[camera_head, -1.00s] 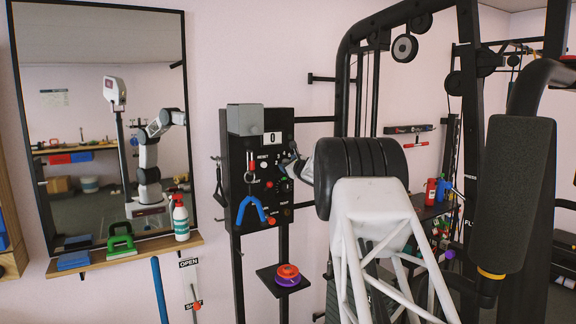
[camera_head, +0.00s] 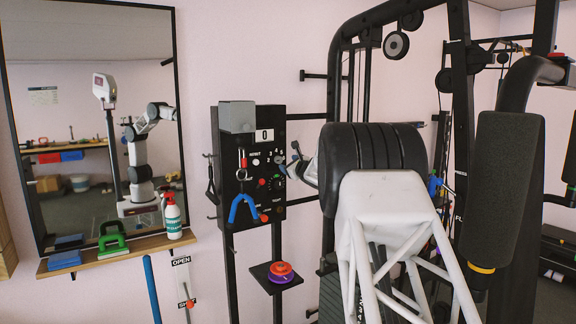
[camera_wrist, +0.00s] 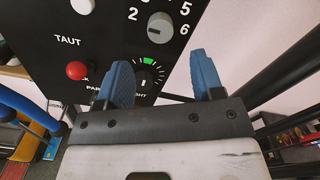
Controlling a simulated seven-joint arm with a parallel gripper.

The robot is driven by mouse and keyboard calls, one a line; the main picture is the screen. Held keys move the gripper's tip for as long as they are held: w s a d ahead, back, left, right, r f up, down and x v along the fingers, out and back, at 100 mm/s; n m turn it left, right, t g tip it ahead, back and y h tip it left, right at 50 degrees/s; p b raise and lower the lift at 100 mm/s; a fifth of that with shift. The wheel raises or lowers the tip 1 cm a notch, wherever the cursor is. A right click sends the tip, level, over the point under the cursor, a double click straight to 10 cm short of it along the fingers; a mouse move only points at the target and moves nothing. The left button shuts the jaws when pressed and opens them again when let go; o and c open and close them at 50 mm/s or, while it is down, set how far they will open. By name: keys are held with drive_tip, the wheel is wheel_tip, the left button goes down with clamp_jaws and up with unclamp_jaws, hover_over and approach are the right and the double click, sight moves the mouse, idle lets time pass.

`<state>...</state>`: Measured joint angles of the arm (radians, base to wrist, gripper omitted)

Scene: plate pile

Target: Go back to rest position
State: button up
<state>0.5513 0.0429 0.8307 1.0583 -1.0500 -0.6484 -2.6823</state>
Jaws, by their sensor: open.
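My gripper (camera_wrist: 164,84) shows in the wrist view with two blue fingers spread apart and nothing between them. The fingers point toward a black control panel (camera_wrist: 100,20). A dial with a green mark (camera_wrist: 147,62) shows behind and between them; I cannot tell the exact gap. In the head view my gripper (camera_head: 296,160) is at the right edge of the panel (camera_head: 228,195), partly hidden by parts in front. A red and purple pile (camera_head: 281,271) rests on a small black shelf below the panel.
A blue hook-shaped handle (camera_head: 243,207) hangs on the panel. A wall ledge (camera_head: 130,255) holds a green-handled block (camera_head: 112,240) and a spray bottle (camera_head: 172,217) below a mirror (camera_head: 90,60). Black gym bars and a large pad (camera_head: 505,200) stand close on the right.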

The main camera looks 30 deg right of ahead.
idle(0.6)
drive_tip(key=s+a+r+m+g+h, duration=0.1)
drive_tip(key=s+a+r+m+h, duration=0.15)
drive_tip(key=a+m, duration=0.35)
drive_tip(key=s+a+r+m+g+h, duration=0.1)
drive_tip(key=s+a+r+m, duration=0.2)
drive_tip(key=s+a+m, duration=0.15)
drive_tip(key=s+a+f+m+g, duration=0.2)
drive_tip(key=s+a+m+g, duration=0.2)
drive_tip(key=s+a+m, duration=1)
drive_tip(key=s+a+f+m+g+y, duration=0.1)
drive_tip(key=s+a+f+m+g, duration=0.2)
drive_tip(key=s, duration=1.1)
drive_tip(key=s+a+f+m+g+y, duration=0.1)
drive_tip(key=s+a+f+m+g, duration=0.2)
drive_tip(key=s+a+f+m, duration=0.4)
drive_tip(key=s+a+f+m+g+y, duration=0.1)
drive_tip(key=s+a+f+m+g, duration=0.2)
drive_tip(key=s+a, duration=0.9)
drive_tip(key=s+f+m, duration=0.3)
drive_tip(key=s+m, duration=0.1)
drive_tip(key=s, duration=0.7)
drive_tip(key=shift+s+a, duration=0.2)
drive_tip(key=shift+a, duration=0.1)
